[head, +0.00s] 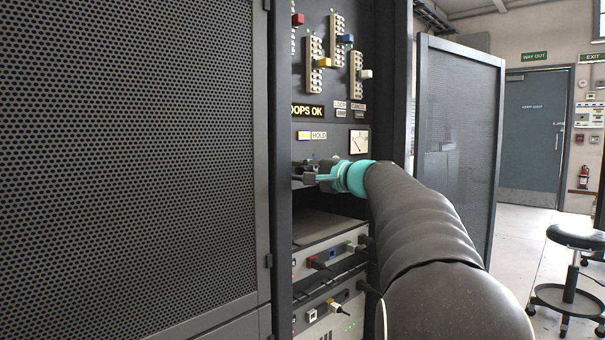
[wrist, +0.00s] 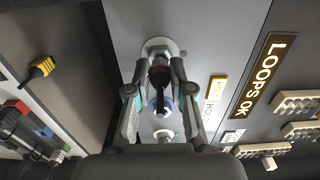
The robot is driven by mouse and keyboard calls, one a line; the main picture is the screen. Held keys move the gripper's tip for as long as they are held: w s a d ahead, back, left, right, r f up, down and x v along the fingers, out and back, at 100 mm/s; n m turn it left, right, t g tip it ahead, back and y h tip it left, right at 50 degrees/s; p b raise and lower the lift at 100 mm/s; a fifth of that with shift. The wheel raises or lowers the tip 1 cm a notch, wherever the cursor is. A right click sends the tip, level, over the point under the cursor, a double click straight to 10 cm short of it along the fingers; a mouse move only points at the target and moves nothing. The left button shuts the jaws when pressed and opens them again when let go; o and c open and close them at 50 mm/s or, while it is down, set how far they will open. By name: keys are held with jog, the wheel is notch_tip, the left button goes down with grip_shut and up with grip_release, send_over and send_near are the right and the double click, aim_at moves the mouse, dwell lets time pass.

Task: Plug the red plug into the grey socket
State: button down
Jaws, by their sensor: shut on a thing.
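My gripper (wrist: 159,68) is shut on a dark plug with a dull red band (wrist: 160,75), which looks like the red plug. Its front points at a round pale grey socket (wrist: 158,46) on the grey panel. The plug overlaps the socket's lower edge in the wrist view; I cannot tell whether it is seated or just in front. In the head view my gripper (head: 311,177) is at the rack face below the HOLD label, and it hides the plug and socket there.
A blue-ringed fitting (wrist: 161,101) and a pale round one (wrist: 164,133) sit on the same panel. A yellow plug (wrist: 41,68) is at the left. Shelf units (head: 325,262) with cables are below my gripper. A mesh rack door (head: 130,150) stands close on the left.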

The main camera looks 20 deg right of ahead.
jog(key=shift+w+a, duration=0.2)
jog(key=shift+w, duration=0.25)
dwell(0.4)
jog(key=c, duration=0.9)
grip_release()
jog(key=shift+c, duration=0.2)
jog(key=v, duration=1.2)
jog(key=shift+d, duration=0.1)
